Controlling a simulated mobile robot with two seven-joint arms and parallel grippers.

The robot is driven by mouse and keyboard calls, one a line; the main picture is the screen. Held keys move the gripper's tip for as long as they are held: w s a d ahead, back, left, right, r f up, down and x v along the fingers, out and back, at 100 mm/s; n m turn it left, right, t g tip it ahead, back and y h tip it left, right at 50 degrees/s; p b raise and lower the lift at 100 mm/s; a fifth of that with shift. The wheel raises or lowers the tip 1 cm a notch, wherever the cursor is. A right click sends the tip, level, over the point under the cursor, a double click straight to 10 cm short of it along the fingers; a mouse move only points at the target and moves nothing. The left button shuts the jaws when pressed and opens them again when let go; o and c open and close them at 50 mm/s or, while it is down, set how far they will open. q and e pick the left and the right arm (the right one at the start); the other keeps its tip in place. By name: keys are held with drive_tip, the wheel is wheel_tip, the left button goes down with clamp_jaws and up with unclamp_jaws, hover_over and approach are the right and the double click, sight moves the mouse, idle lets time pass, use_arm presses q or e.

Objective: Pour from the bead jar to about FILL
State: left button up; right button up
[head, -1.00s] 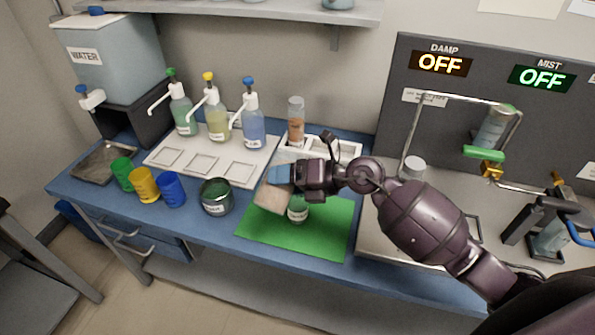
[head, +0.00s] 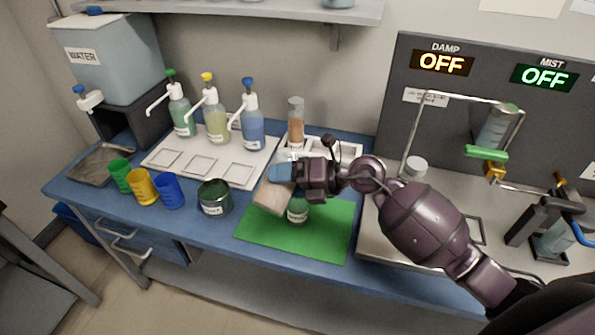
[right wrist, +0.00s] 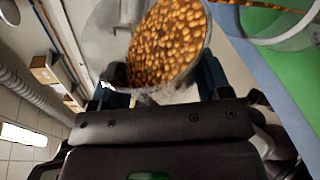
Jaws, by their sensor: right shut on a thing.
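My right gripper (head: 281,173) is shut on the bead jar (head: 270,197), which hangs tilted above the green mat. In the right wrist view the clear bead jar (right wrist: 167,42) holds many orange-brown beads between the dark fingers. A small clear vessel (head: 297,212) with a pale label stands on the mat, just beside and below the jar, partly hidden by it. A clear vessel rim (right wrist: 283,28) also shows in the right wrist view, with an orange-brown strip at its top edge. I cannot read a FILL mark. My left gripper is not in view.
The green mat (head: 310,238) is clear at its front. A dark labelled jar (head: 215,198) and green, yellow and blue cups stand to its left. Pump bottles and a tall tube (head: 296,122) of orange-brown grains stand behind. A metal tray and rig (head: 487,153) lie right.

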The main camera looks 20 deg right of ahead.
drive_tip(key=shift+w+r+m+y+b, duration=0.1)
drive_tip(key=shift+r+m+y+b, duration=0.3)
drive_tip(key=shift+r+m, duration=0.1)
idle(1.2)
drive_tip(key=shift+w+d+r+m+p, duration=0.3)
drive_tip(key=shift+d+r+m+p, duration=0.1)
drive_tip(key=shift+m+p, duration=0.3)
idle(1.9)
drive_tip(key=shift+w+d+r+m+g+y+p, duration=0.15)
drive_tip(key=shift+r+m+y+p, duration=0.15)
drive_tip(key=shift+p, duration=0.2)
drive_tip(key=shift+w+r+m+g+y+p, duration=0.1)
drive_tip(key=shift+r+m+g+y+p, duration=0.1)
drive_tip(key=shift+m+y+p, duration=0.25)
idle(2.8)
